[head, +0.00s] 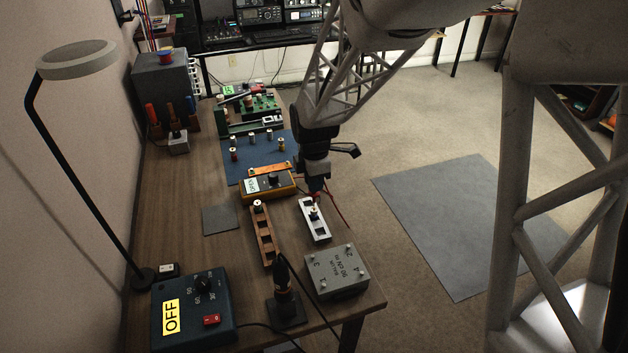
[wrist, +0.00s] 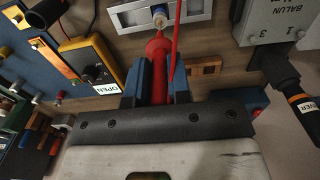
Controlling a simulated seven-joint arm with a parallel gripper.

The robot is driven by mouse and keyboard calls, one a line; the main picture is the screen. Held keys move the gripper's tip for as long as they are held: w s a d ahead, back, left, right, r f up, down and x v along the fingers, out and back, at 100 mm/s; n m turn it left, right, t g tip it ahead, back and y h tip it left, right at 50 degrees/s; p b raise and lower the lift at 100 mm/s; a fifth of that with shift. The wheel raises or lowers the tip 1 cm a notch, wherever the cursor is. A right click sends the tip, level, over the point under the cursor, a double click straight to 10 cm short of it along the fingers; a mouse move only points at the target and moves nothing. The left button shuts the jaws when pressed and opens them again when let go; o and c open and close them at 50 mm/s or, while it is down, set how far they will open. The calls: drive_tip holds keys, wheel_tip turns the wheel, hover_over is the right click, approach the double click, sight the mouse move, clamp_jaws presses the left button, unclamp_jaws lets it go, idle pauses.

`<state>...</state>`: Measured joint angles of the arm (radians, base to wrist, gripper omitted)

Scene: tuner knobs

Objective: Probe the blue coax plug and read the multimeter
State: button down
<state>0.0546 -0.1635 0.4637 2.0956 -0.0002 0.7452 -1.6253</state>
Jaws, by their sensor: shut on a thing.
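My gripper (head: 314,184) is shut on a red probe (wrist: 158,68), held between its two blue fingers in the wrist view. The probe points at a plug with a brass-coloured tip and a blue part (wrist: 159,17), set in a light grey slotted holder (head: 305,216). In the head view the blue plug (head: 314,214) shows just below the probe. The probe's tip is at or very near the plug; I cannot tell whether they touch. The yellow multimeter (head: 281,190) stands left of the holder. Its white label or display reads OPEN (wrist: 98,87).
A brown slotted rack (head: 263,236) stands left of the holder. A grey balun box (head: 337,272) and a black upright connector (head: 283,283) are in front. A blue box marked OFF (head: 193,308) is front left. A red lead runs beside the probe.

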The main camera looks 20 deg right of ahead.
drive_tip(key=shift+r, duration=2.5)
drive_tip(key=shift+w, duration=0.1)
